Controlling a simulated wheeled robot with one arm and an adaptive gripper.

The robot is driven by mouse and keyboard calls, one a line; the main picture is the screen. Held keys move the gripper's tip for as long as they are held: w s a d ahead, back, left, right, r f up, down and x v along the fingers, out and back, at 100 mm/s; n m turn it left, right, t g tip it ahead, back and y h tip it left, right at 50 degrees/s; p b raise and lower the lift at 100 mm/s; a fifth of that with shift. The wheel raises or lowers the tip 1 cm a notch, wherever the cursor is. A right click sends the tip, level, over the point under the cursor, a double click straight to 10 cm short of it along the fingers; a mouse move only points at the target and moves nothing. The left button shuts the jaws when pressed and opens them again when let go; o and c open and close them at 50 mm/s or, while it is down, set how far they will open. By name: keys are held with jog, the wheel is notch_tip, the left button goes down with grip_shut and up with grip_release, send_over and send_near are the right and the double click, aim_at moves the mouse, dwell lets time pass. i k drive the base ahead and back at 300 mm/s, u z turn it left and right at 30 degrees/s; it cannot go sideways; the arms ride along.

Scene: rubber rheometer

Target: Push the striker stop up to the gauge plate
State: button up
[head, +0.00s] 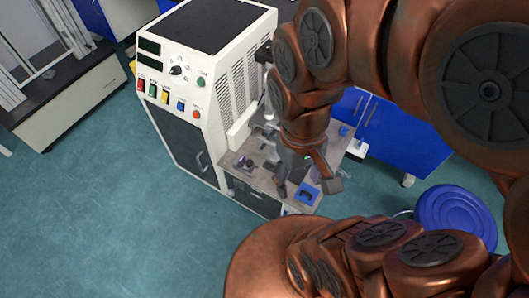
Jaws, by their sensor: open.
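My gripper (309,188) hangs from my copper-coloured arm over the low worktop beside the white rheometer. Its two fingers are spread apart, and I see nothing held between them. A small blue part (307,194) sits on the worktop, just below and between the fingers; I cannot tell whether they touch it. Small dark fittings (247,162) stand on the worktop left of the gripper. The striker stop and the gauge plate are too small here to tell apart, and my gripper and arm hide part of the worktop.
The white rheometer cabinet (210,101) with coloured buttons rises left of the worktop (231,158). Blue cabinets (390,137) stand behind my arm. A round blue lid or stool (455,213) is at right. The green floor at front left is clear.

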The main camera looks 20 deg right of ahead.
aim_at(249, 166)
jog(key=z, duration=0.05)
jog(key=k, duration=1.2)
jog(key=u, duration=0.8)
jog(key=i, duration=1.25)
jog(key=z, duration=0.15)
